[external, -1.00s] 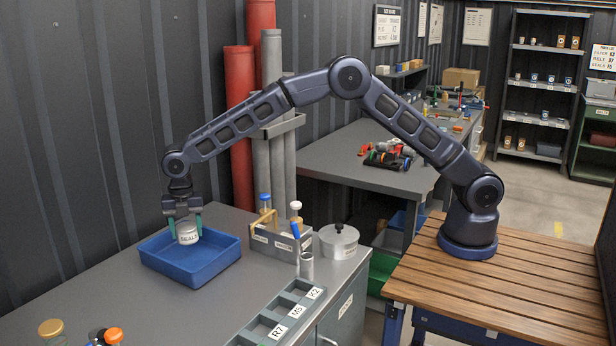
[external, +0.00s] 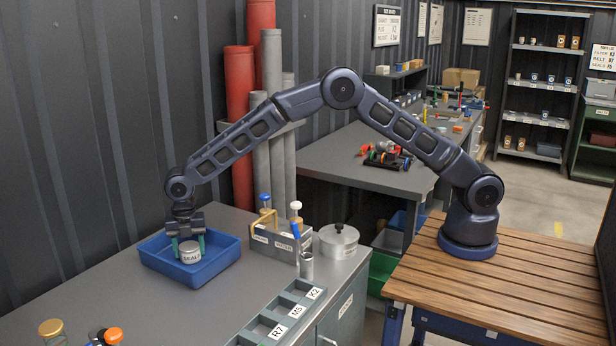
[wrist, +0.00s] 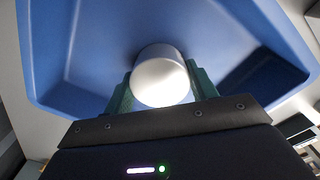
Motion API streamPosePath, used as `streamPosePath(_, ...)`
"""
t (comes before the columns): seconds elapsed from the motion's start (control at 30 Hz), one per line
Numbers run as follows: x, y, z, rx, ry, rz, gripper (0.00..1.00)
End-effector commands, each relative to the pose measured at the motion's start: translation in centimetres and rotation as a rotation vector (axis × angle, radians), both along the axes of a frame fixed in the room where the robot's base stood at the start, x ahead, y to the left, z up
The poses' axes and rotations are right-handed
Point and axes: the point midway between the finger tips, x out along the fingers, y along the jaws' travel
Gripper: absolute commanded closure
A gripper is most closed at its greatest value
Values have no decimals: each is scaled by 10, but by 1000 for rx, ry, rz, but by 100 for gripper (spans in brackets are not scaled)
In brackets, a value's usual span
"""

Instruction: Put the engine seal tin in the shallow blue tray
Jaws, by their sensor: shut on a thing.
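The engine seal tin (external: 190,254) is a small pale cylinder with a grey lid and a label reading SEALS. My gripper (external: 188,246) is shut on it, with a green finger on either side. The tin is upright inside the shallow blue tray (external: 222,262), low between its walls. I cannot tell whether its base touches the tray floor. In the wrist view the tin's pale round top (wrist: 160,84) sits between the green fingers, with the blue tray (wrist: 95,50) around and beyond it.
A grey caddy (external: 280,242) with bottles stands right of the tray, beside a lidded metal pot (external: 339,241). A sectioned grey rack (external: 282,315) lies near the bench's front edge. Jars (external: 52,330) stand at the near left. The bench (external: 110,285) left of the tray is clear.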

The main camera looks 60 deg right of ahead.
Motion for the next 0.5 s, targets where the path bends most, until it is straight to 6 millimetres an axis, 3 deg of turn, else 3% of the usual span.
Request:
streamPosePath(0.03, 0, 0, -1, 0, 0, 0, 39)
streamPosePath(0.13, 0, 0, -1, 0, 0, 0, 21)
streamPosePath(0.5, 0, 0, 4, 1, -1, 0, 21)
